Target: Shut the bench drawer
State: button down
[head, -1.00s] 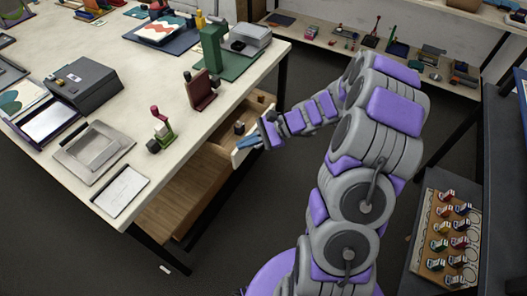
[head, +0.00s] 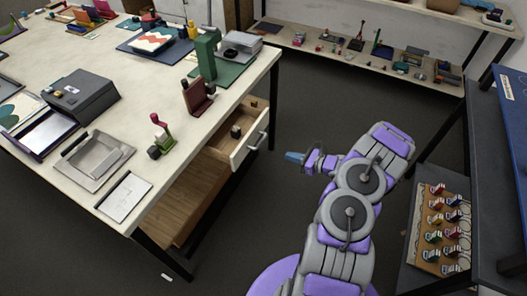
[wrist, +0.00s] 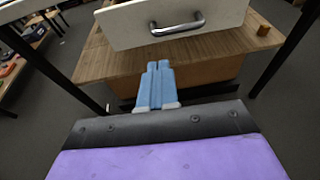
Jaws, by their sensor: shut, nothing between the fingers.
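The bench drawer (head: 243,150) sticks out partly open from under the pale bench top. It has a white front and a metal bar handle (head: 256,144), and small wooden blocks lie inside it. In the wrist view the drawer front (wrist: 125,25) and its handle (wrist: 178,24) are at the top, ahead of and above the fingertips. My gripper (head: 286,156) is to the right of the drawer front, apart from it. In the wrist view its blue fingers (wrist: 158,66) are together with nothing between them.
The workbench (head: 150,85) carries a grey box, trays, stamps and a green stand. Below the drawer is a wooden lower shelf (head: 185,200). Dark bench legs stand beside it. A board of colored stamps (head: 442,228) is at the right. Dark floor lies clear between.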

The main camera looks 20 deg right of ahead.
jog(key=b+x, duration=0.2)
jog(key=x, duration=1.1)
jog(key=shift+b, duration=0.35)
jog(key=shift+w+a, duration=0.1)
jog(key=shift+a, duration=0.25)
